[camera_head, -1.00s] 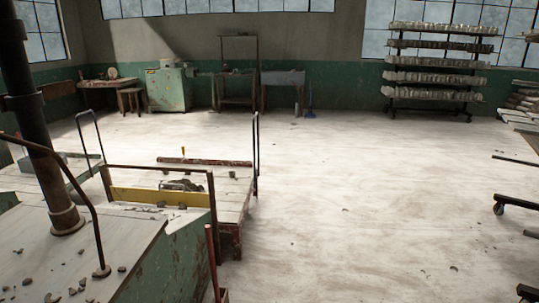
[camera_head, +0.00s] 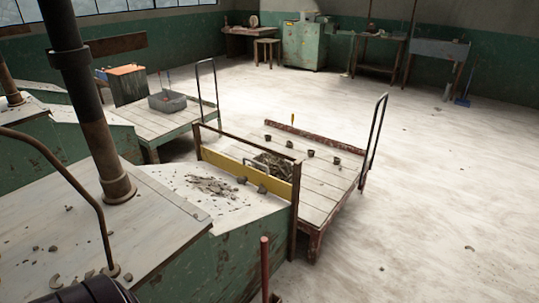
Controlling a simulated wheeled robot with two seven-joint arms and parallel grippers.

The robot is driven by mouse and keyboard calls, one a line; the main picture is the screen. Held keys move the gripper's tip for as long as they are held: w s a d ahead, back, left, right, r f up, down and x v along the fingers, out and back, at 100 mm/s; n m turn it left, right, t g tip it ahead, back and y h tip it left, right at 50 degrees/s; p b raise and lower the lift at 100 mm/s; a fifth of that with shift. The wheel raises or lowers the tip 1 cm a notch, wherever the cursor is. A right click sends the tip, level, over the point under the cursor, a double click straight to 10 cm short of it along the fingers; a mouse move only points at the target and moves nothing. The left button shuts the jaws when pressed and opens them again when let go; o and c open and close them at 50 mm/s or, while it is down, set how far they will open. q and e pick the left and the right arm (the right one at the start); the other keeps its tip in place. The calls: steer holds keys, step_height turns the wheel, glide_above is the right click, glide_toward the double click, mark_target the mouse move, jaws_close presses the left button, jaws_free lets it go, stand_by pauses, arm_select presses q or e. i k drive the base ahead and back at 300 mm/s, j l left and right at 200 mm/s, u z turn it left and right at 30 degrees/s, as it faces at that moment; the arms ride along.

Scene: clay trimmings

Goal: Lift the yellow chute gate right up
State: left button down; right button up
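The yellow chute gate (camera_head: 224,164) is a long flat board with a small handle near its middle. It sits low between the two posts of a dark brown frame (camera_head: 245,143), with an open gap between it and the top bar. Clay trimmings (camera_head: 212,186) lie scattered on the pale chute surface on the near side of the gate, with a few lumps close against it. Neither of my grippers is in view. A dark rounded part at the bottom left edge may belong to my arm.
A wooden platform cart (camera_head: 323,195) with several small pots and a bin of clay (camera_head: 273,163) stands beyond the gate. Another cart (camera_head: 160,122) stands at left. A thick dark pole (camera_head: 88,95) and a red post (camera_head: 265,268) stand nearer.

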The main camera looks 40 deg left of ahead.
mark_target(281, 189)
steer(key=i+l+u, duration=0.1)
steer(key=i+u, duration=0.3)
steer(key=i+l+u, duration=0.2)
steer(key=u, duration=0.25)
steer(key=i+l+u, duration=0.25)
steer(key=u, duration=0.15)
steer(key=i+l+u, duration=0.2)
steer(key=l+u, duration=0.2)
